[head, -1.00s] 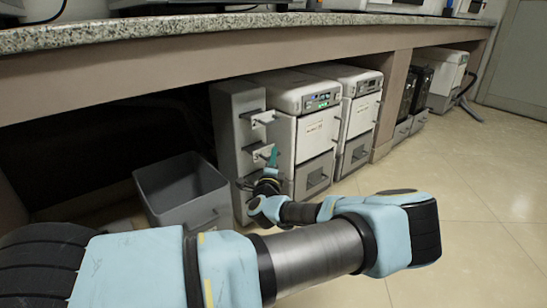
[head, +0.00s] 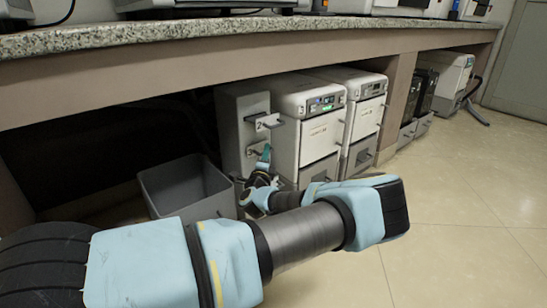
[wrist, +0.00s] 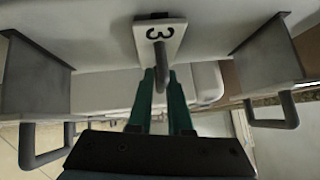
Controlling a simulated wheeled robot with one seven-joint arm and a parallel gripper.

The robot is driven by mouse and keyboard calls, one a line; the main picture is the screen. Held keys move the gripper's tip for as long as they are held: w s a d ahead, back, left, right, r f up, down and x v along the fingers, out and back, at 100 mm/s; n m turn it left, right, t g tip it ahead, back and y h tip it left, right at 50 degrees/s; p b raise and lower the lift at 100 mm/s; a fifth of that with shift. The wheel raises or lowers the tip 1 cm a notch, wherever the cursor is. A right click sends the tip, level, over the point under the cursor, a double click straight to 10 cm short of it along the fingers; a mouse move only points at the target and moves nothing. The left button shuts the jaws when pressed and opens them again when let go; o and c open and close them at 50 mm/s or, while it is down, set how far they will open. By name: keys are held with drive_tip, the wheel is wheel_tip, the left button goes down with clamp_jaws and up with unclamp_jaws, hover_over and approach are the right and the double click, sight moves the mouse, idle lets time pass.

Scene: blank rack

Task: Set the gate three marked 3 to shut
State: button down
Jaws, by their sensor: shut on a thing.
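In the wrist view, a small white plate marked 3 (wrist: 175,36) is at the top middle, its figure turned in the picture. A grey handle (wrist: 160,64) stands out from it between my green fingers. My gripper (wrist: 163,76) is shut on this handle. In the head view, my gripper (head: 264,157) is at the front of the narrow grey rack (head: 232,129), below a plate marked 2 (head: 261,125). My wrist hides the lower part of the rack there. How far gate three is open or shut is not clear.
Grey panels with loop handles (wrist: 277,112) (wrist: 42,148) flank the gate in the wrist view. In the head view, white cabinets (head: 315,129) stand right of the rack and an open grey bin (head: 188,190) stands left. A counter (head: 200,38) overhangs them. Floor at right is clear.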

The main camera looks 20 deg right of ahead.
drive_tip(key=shift+w+r, duration=0.25)
drive_tip(key=shift+r, duration=0.1)
drive_tip(key=c, duration=1)
unclamp_jaws()
drive_tip(key=shift+o, duration=0.4)
drive_tip(key=shift+f, duration=0.15)
drive_tip(key=p+v, duration=0.3)
drive_tip(key=v, duration=0.7)
drive_tip(key=shift+s+a, duration=0.2)
drive_tip(key=shift+s, duration=0.2)
